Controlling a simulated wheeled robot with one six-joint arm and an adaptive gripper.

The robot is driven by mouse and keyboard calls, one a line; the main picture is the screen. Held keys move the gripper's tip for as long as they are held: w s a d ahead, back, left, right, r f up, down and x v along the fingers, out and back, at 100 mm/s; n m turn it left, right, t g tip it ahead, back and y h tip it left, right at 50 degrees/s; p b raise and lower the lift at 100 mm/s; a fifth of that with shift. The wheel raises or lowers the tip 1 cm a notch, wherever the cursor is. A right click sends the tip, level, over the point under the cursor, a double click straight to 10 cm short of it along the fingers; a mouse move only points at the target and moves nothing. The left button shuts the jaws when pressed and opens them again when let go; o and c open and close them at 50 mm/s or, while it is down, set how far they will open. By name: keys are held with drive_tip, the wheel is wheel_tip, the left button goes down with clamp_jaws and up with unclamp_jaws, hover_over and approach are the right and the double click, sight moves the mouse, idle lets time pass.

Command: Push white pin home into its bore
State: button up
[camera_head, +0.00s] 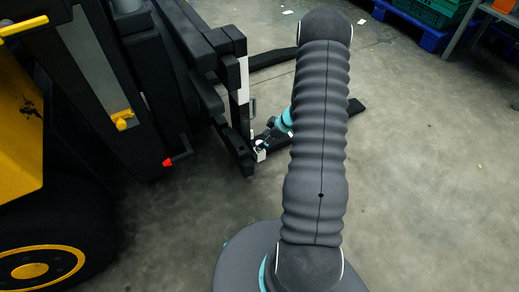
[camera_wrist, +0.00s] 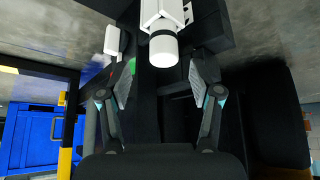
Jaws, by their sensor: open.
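The white pin (camera_wrist: 164,50) shows in the wrist view as a short white cylinder with its round end facing the camera. It sits at a white block-like part (camera_wrist: 163,12) at the top of the picture. My gripper (camera_wrist: 162,76) is open, with one finger on each side below the pin and a gap between them. I cannot tell whether the fingers touch anything. In the head view my gripper (camera_head: 265,143) is small, beside the lower end of the black fork carriage, near a small white part (camera_head: 260,154). The bore is not visible.
A yellow and black forklift (camera_head: 75,150) fills the left of the head view, with its wheel (camera_head: 45,262) at the lower left. A fork (camera_head: 285,57) reaches right over the floor. Green crates (camera_head: 435,10) stand at the upper right. The concrete floor at right is clear.

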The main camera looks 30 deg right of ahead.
sight(260, 152)
drive_tip(key=x, duration=0.1)
drive_tip(key=b+x, duration=0.1)
drive_tip(key=x, duration=0.1)
drive_tip(key=s+x, duration=0.1)
drive_tip(key=x, duration=0.1)
drive_tip(key=shift+w+f, duration=0.1)
drive_tip(key=shift+f, duration=0.2)
clamp_jaws()
